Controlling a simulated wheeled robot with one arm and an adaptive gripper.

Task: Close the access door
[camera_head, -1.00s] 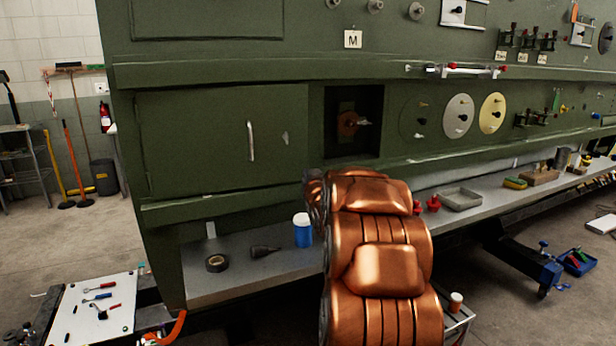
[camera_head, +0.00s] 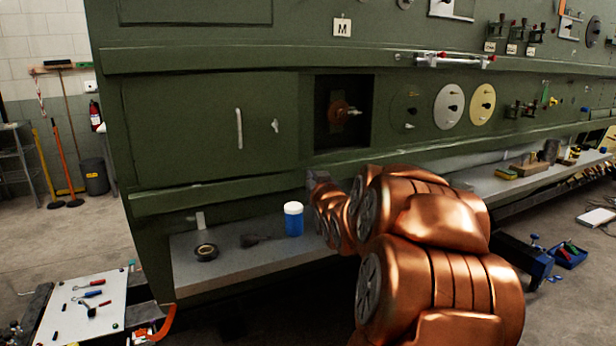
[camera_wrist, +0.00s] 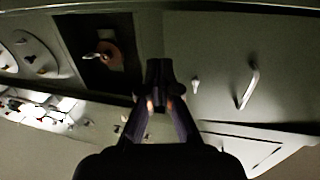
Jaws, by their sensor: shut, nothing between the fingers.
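The access door (camera_head: 190,130) is a green panel with a pale vertical handle (camera_head: 239,128) and a small latch (camera_head: 276,126) near its right edge. It looks about flush with the green wall; I cannot tell whether a small gap stands open. In the wrist view the door (camera_wrist: 222,50) fills the right side, with the handle (camera_wrist: 248,88) and latch (camera_wrist: 195,85). My gripper (camera_wrist: 159,70) is shut and empty, its fingertips showing just left of the latch in that view, apart from it as far as I can tell. In the head view my arm largely hides it.
A dark square recess (camera_head: 343,112) with a reddish knob (camera_head: 339,113) lies right of the door. Below, a grey shelf (camera_head: 235,262) carries a blue jar (camera_head: 293,220) and a tape roll (camera_head: 205,252). A green ledge (camera_head: 225,190) runs under the door.

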